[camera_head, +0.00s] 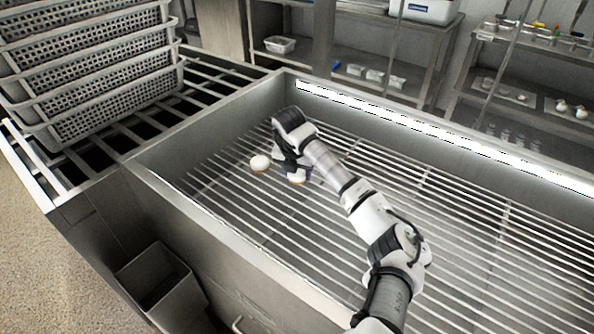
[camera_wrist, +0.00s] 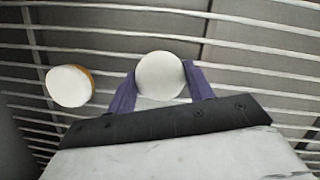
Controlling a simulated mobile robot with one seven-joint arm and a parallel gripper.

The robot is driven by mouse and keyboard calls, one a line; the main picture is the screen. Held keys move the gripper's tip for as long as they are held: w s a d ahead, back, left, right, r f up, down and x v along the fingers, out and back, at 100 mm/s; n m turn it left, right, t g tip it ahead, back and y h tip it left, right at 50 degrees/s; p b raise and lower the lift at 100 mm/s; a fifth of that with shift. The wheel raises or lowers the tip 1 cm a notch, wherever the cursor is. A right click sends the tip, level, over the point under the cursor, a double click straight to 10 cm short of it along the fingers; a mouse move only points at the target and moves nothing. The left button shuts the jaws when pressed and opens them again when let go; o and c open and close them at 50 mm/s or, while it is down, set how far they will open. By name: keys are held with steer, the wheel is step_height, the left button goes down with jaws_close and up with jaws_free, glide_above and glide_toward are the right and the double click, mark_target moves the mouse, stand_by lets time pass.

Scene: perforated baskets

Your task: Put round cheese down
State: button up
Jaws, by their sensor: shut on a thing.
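A round white cheese (camera_wrist: 160,76) sits between the two purple fingers of my gripper (camera_wrist: 160,84), which is shut on it. In the head view this cheese (camera_head: 297,178) shows at the fingertips, low over the metal rack (camera_head: 420,215); I cannot tell whether it touches the bars. A second round cheese (camera_head: 259,162), white on top with an orange-brown side, rests on the rack just left of my gripper. It also shows in the wrist view (camera_wrist: 69,86), left of the fingers and apart from them.
The rack lies inside a deep metal basin with raised walls (camera_head: 215,112). Stacked perforated baskets (camera_head: 95,75) stand at the upper left. A small open metal bin (camera_head: 160,275) is at the front left. Bare bars lie right of my arm.

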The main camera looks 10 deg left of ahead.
steer(key=o, duration=1.1)
steer(key=shift+r, duration=0.1)
steer(key=b+v, duration=0.1)
steer(key=v, duration=1.1)
steer(key=shift+r, duration=0.15)
